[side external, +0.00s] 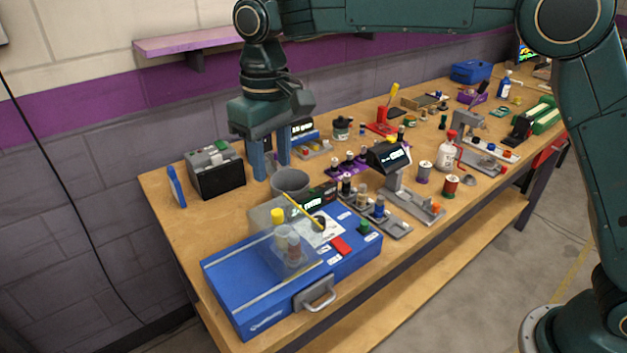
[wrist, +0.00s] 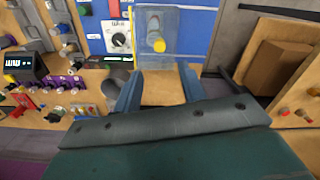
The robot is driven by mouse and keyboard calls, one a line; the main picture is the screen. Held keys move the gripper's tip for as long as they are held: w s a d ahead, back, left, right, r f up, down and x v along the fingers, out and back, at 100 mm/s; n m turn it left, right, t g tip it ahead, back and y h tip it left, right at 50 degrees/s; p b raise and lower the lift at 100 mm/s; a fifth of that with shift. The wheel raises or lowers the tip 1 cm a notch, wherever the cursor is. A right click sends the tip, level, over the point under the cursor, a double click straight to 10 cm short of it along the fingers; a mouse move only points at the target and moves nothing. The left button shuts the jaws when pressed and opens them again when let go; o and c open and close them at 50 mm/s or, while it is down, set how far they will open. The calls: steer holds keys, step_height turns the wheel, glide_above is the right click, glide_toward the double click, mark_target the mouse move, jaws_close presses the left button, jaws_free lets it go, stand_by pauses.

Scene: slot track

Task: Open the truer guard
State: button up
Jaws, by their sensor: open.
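The blue machine (side external: 225,290) sits at the near end of the bench. A clear guard (side external: 268,250) covers part of its top, with pale round parts showing through. A yellow knob (side external: 278,215) is on the guard; in the wrist view the guard (wrist: 178,20) and yellow knob (wrist: 159,45) are at the top, beyond my fingers. My gripper (side external: 272,172) is open and empty, pointing down behind the machine, apart from the guard. In the wrist view my gripper (wrist: 160,88) has bare bench between its blue fingers.
A grey cup (side external: 290,183) stands close beside my fingers. A display stand (side external: 390,160) and several spools are to the right. A dial panel (side external: 318,228) adjoins the guard.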

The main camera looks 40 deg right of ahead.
mark_target(276, 211)
step_height(276, 211, down, 10)
stand_by(0.5)
jaws_close()
